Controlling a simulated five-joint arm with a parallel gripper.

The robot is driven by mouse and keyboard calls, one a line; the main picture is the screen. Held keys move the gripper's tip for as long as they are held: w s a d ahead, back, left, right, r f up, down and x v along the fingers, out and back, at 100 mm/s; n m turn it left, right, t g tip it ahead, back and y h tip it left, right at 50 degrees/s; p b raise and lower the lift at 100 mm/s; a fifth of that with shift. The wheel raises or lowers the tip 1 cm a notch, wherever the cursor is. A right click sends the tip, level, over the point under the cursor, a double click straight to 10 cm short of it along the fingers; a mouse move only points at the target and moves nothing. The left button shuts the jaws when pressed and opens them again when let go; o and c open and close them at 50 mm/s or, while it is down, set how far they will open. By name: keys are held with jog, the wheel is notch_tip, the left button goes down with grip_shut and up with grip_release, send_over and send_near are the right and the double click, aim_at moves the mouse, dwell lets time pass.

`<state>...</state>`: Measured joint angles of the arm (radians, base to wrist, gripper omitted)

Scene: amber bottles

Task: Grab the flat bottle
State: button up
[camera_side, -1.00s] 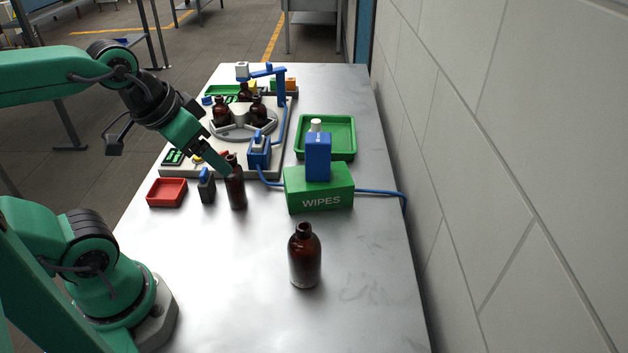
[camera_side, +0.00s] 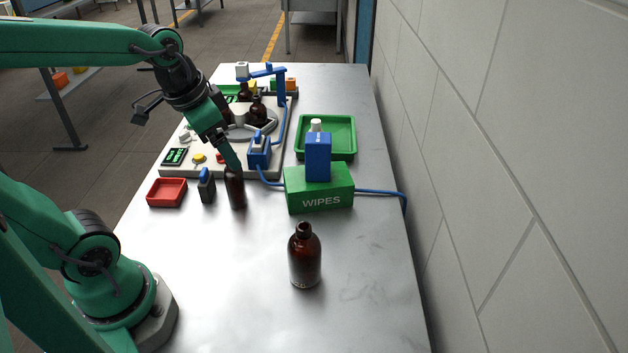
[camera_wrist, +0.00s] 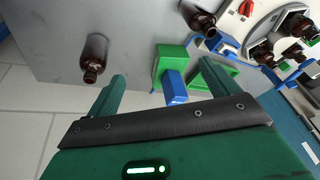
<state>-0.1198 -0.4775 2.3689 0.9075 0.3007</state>
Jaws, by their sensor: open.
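A slim, narrow brown bottle (camera_side: 236,190) stands upright on the metal table in the side view; it looks like the flat one, though its depth is hard to judge. My gripper (camera_side: 234,163) overlaps its top in that view and hides its neck. In the wrist view this bottle (camera_wrist: 199,20) is at the top edge, beyond the right finger and not between the fingers. My gripper (camera_wrist: 162,86) is open and empty there, fingers spread. A wider, rounder brown bottle (camera_side: 304,260) stands nearer the side camera; it also shows in the wrist view (camera_wrist: 94,55).
A small black bottle-like item with a blue top (camera_side: 207,187) and a red tray (camera_side: 167,193) stand left of the slim bottle. A green WIPES box (camera_side: 319,190) is to its right. Behind are a blue device (camera_side: 258,152) and a carousel with brown bottles.

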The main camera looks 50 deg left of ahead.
jog(key=w+a+f+m+g, duration=0.2)
jog(key=w+a+f, duration=0.2)
jog(key=w+a, duration=0.1)
jog(key=m+g, duration=0.2)
jog(key=m, duration=0.1)
send_over(233, 173)
jog(key=f, duration=0.5)
jog(key=shift+w+a, duration=0.3)
jog(key=shift+a, duration=0.1)
jog(key=shift+w+a+f, duration=0.1)
jog(key=shift+a+f, duration=0.25)
jog(key=shift+f, duration=1.3)
jog(key=shift+f, duration=2.6)
jog(key=c, duration=1.2)
jog(key=shift+o, duration=0.2)
